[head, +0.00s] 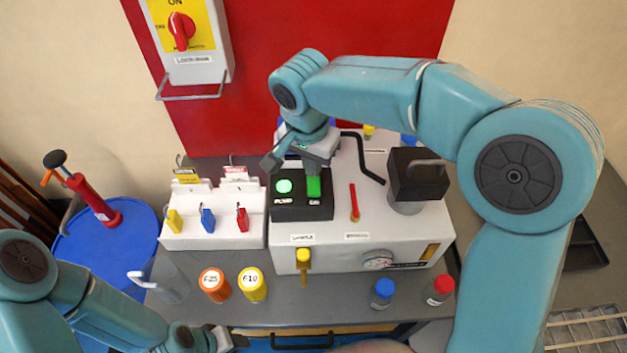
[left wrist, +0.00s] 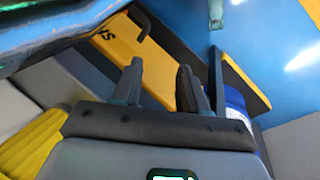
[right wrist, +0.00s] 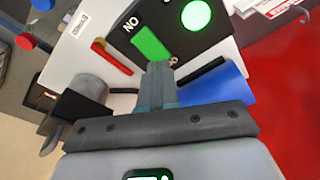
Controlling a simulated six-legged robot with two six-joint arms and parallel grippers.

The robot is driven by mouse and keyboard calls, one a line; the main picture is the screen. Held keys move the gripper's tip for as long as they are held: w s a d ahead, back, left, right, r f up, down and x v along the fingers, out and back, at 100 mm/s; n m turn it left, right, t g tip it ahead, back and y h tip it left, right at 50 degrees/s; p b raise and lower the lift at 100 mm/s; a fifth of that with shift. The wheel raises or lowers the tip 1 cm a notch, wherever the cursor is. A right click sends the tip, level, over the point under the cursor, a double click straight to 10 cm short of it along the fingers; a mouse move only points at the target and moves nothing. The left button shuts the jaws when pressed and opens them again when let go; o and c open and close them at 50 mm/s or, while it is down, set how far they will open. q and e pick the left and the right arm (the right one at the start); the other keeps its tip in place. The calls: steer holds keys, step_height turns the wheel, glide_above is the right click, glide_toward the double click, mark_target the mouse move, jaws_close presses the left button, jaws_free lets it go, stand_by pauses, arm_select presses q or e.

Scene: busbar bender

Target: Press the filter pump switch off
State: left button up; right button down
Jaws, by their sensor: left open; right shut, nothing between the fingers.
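The filter pump switch is a green rocker (head: 313,187) on a black box (head: 288,207) on top of the pale machine. A round green lamp (head: 284,186) glows left of the rocker. In the right wrist view the rocker (right wrist: 151,43) and lit lamp (right wrist: 196,16) lie just beyond my fingertips. My right gripper (right wrist: 159,70) is shut and empty, its tips at the rocker's far end; I cannot tell whether they touch it. In the head view its body covers that end. My left gripper (left wrist: 162,78) is open and empty, low at the bench's front edge.
A red lever (head: 353,202) and a grey cylinder with a black block (head: 417,175) stand right of the switch. A white rack with coloured tags (head: 212,232) stands left. Several jars, including an orange one (head: 214,285) and a yellow one (head: 252,284), line the bench front.

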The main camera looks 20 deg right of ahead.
mark_target(313, 180)
steer(key=shift+f+b, duration=0.85)
steer(key=shift+f, duration=0.1)
stand_by(0.7)
step_height(313, 180, up, 7)
steer(key=p, duration=0.5)
steer(key=shift+r, duration=0.1)
stand_by(0.4)
steer(key=shift+s, duration=0.1)
